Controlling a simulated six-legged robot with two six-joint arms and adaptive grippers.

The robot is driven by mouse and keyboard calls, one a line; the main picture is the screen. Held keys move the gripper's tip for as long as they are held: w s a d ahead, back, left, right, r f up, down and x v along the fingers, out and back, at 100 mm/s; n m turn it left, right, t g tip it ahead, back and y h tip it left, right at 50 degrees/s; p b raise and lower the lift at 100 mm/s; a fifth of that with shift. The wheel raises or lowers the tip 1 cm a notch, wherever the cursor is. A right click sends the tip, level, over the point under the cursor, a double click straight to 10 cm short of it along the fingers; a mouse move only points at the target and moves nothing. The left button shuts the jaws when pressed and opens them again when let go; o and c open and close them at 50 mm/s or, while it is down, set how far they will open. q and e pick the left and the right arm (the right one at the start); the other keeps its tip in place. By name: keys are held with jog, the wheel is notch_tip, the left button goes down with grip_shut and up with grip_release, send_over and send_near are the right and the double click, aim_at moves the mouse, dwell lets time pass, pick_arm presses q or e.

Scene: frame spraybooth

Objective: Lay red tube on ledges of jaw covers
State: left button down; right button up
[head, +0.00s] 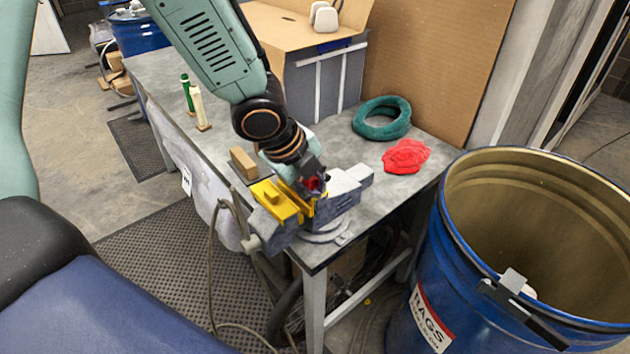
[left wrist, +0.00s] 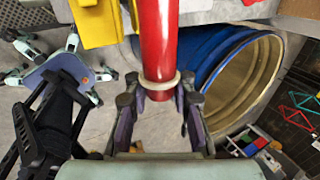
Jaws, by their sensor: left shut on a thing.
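The red tube (left wrist: 158,35) stretches down from the top of the left wrist view, with a pale ring near its lower end. My left gripper (left wrist: 160,105) is shut on that end, one finger on each side. In the head view my left gripper (head: 308,180) is right over the vise (head: 342,188), and only a small red bit of the tube (head: 313,184) shows there. The yellow jaw covers (head: 277,201) sit on the vise. I cannot tell whether the tube touches their ledges. My right gripper is not in view.
The grey workbench (head: 345,150) holds a wooden block (head: 244,162), a green ring (head: 381,118), a red cloth (head: 406,155) and a green marker (head: 187,92). A large blue rag drum (head: 440,260) stands close at the right. A cardboard box (head: 310,25) is behind.

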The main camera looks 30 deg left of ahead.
pick_arm(q)
jog(key=shift+w+f, duration=0.15)
jog(key=shift+w, duration=0.1)
notch_tip(320, 180, down, 5)
jog(key=b, duration=0.4)
jog(key=shift+s, duration=0.15)
dwell(0.4)
jog(key=shift+w+a+f, duration=0.1)
jog(key=shift+w+a, duration=0.05)
jog(key=shift+w, duration=0.1)
jog(key=shift+s, duration=0.1)
dwell(0.8)
